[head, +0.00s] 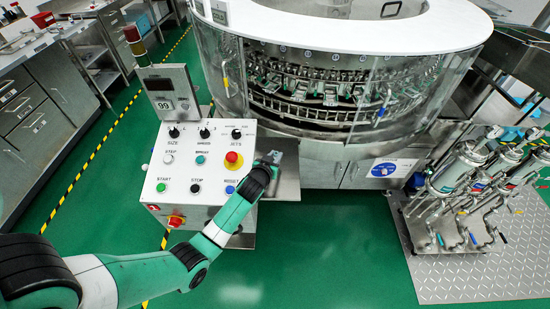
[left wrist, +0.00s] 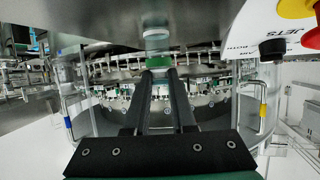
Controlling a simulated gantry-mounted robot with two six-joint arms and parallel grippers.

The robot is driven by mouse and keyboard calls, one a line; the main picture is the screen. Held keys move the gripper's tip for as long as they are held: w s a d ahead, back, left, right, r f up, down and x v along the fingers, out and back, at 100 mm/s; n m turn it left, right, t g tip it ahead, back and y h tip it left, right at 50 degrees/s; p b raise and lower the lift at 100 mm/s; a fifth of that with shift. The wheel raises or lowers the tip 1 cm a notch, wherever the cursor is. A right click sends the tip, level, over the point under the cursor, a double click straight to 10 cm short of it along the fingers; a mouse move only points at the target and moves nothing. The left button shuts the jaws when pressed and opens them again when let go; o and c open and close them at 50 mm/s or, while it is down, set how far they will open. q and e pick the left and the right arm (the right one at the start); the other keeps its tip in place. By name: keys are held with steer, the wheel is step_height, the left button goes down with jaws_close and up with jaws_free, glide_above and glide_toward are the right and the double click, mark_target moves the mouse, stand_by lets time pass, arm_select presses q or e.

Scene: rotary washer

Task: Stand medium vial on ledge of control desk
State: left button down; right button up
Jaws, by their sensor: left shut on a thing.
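The control desk (head: 200,165) stands left of the washer, with a bare steel ledge (head: 288,186) along its right side. My left gripper (head: 275,158) is over this ledge, close beside the desk's panel. In the left wrist view its two dark fingers (left wrist: 157,76) are shut on a small clear vial with a green band (left wrist: 158,62). The vial's far end points at a grey metal surface at the top of that view; I cannot tell whether they touch. My right gripper is not in view.
The round washer (head: 340,30) with its clear guard stands just behind the ledge. A red emergency button (head: 233,158) and several knobs stick up from the panel near my wrist. Filter housings (head: 460,165) stand on a metal plate at right. The green floor in front is clear.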

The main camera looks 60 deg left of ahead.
arm_select(q)
steer(key=shift+f, duration=0.1)
steer(key=c, duration=0.7)
jaws_free()
steer(key=shift+c, duration=0.2)
steer(key=shift+r, duration=0.35)
steer(key=p+v, duration=0.4)
steer(key=v, duration=0.8)
steer(key=shift+f, duration=0.2)
